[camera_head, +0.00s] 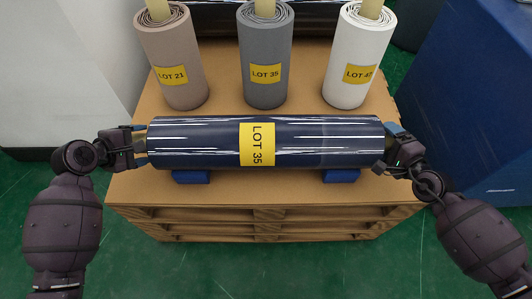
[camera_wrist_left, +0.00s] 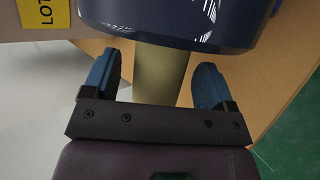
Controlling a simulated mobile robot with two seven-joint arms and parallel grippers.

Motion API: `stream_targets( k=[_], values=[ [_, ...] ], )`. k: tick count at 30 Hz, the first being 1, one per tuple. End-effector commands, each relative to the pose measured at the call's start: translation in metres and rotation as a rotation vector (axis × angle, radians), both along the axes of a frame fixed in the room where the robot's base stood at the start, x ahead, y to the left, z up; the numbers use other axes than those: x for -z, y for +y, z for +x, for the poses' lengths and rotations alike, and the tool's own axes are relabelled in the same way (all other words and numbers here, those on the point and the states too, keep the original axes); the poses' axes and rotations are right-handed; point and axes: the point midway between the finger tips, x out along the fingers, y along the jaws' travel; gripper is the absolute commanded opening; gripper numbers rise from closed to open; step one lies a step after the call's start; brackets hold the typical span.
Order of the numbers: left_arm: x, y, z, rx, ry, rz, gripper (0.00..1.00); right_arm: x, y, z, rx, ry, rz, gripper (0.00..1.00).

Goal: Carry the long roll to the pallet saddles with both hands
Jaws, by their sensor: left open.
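The long roll (camera_head: 345,145), wrapped in shiny dark blue film with a yellow LOT 35 label, lies level across two blue saddles (camera_head: 192,177) (camera_head: 342,176) on the pallet (camera_head: 260,192). My left gripper (camera_head: 138,145) is open at the roll's left end. In the left wrist view, its blue fingers (camera_wrist_left: 157,85) stand either side of the roll's pale core (camera_wrist_left: 160,75), with gaps on both sides. The wrapped body (camera_wrist_left: 170,22) lies just beyond the fingertips. My right gripper (camera_head: 388,150) is at the right end, its fingers spread apart; the core there is hidden.
Three rolls stand upright along the pallet's back: a beige one (camera_head: 172,55), a grey one (camera_head: 265,50) and a white one (camera_head: 355,55). A blue block-like unit (camera_head: 475,110) is close on the right, a white one (camera_head: 60,70) on the left. Green floor (camera_head: 250,270) is clear in front.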

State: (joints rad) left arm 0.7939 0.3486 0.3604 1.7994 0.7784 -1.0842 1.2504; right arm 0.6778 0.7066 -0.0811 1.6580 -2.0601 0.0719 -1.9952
Motion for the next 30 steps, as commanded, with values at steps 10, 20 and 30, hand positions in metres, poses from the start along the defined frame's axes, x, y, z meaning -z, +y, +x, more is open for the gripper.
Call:
stream_targets(
  k=[10, 20, 30],
  values=[
    [-0.043, 0.026, -0.044, 0.000, -0.001, 0.003, 0.79, 0.000, 0.000, 0.000, 0.000, 0.000, 0.000, 0.79],
    [-0.065, 0.039, -0.065, -0.001, 0.000, 0.001, 0.79, 0.000, 0.000, 0.000, 0.000, 0.000, 0.000, 0.79],
    [-0.066, 0.039, -0.067, -0.001, 0.000, 0.000, 0.79, -0.007, -0.011, -0.031, 0.000, 0.002, -0.002, 0.79]
  ],
)
